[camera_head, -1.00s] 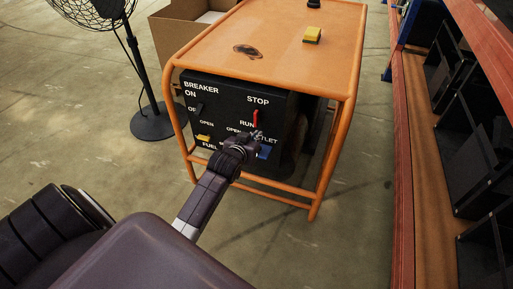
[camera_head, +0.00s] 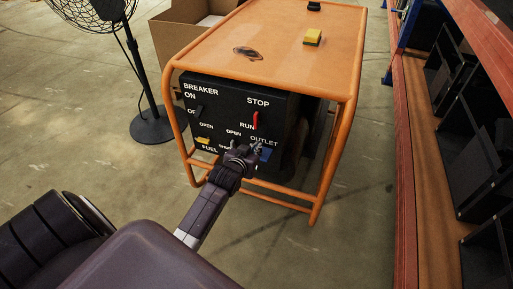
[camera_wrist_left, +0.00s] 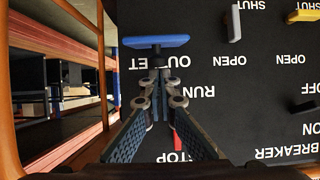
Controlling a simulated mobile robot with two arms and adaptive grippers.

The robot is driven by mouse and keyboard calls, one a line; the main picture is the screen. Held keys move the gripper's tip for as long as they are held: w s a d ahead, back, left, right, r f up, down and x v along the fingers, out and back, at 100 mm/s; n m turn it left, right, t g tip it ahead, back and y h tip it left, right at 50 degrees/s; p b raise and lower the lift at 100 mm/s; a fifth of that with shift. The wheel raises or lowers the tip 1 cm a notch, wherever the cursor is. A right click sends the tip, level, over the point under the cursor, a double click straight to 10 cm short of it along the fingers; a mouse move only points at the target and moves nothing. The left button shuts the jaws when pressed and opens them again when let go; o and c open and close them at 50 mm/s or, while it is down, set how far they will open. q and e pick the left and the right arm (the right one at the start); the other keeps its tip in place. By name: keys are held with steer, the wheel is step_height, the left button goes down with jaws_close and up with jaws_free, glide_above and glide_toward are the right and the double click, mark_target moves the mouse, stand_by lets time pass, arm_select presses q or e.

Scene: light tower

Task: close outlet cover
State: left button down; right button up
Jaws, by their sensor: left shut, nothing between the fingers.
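The blue outlet cover (camera_head: 266,154) is at the lower right of the black generator panel (camera_head: 222,125), below the word OUTLET. In the left wrist view, where the panel looks upside down, the cover (camera_wrist_left: 152,41) is a wide blue plate just beyond my fingertips. My left gripper (camera_head: 257,147) is shut and empty, with its tips close to the cover and in front of the panel; it also shows in the wrist view (camera_wrist_left: 158,78). I cannot tell whether the tips touch the cover. The gripper hides part of the panel's lower right. My right gripper is not in view.
A red RUN/STOP lever (camera_head: 255,121) is above the cover. A yellow fuel lever (camera_head: 203,140) is at lower left. An orange tubular frame (camera_head: 318,180) surrounds the generator.

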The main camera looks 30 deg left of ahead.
arm_select(q)
steer(key=shift+f, duration=0.1)
steer(key=shift+s+f+t+b, duration=0.1)
steer(key=shift+s+t+b, duration=0.15)
steer(key=shift+b, duration=0.25)
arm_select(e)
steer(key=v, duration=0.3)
